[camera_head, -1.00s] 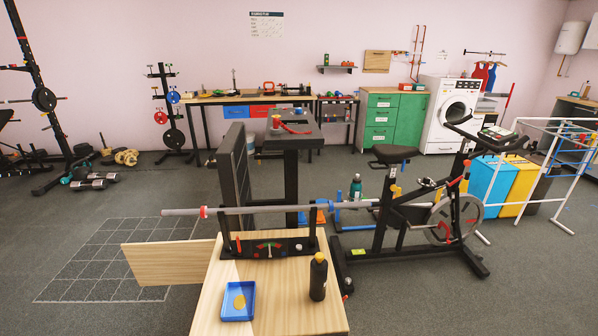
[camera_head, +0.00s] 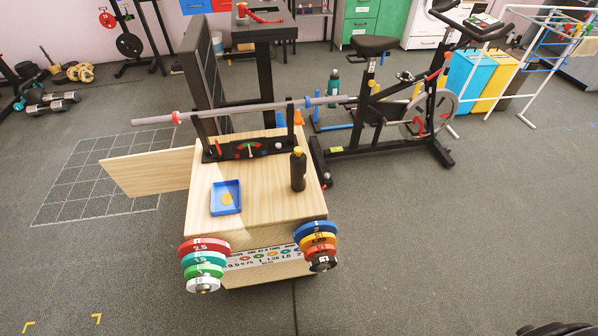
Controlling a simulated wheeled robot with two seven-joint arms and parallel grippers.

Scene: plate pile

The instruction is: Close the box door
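A light wooden box (camera_head: 262,205) stands on the floor in the middle of the view. A flat wooden panel (camera_head: 148,172), which looks like its door, sticks out to the left from the box's left side and stands open. The join between panel and box is hard to make out. Neither of my grippers shows in the view.
On the box stand a blue tray (camera_head: 215,207), a dark bottle (camera_head: 298,172) and a rack with a long bar (camera_head: 240,110). Coloured weight plates hang at its front left (camera_head: 205,262) and front right (camera_head: 318,243). An exercise bike (camera_head: 400,110) stands right. Floor in front is clear.

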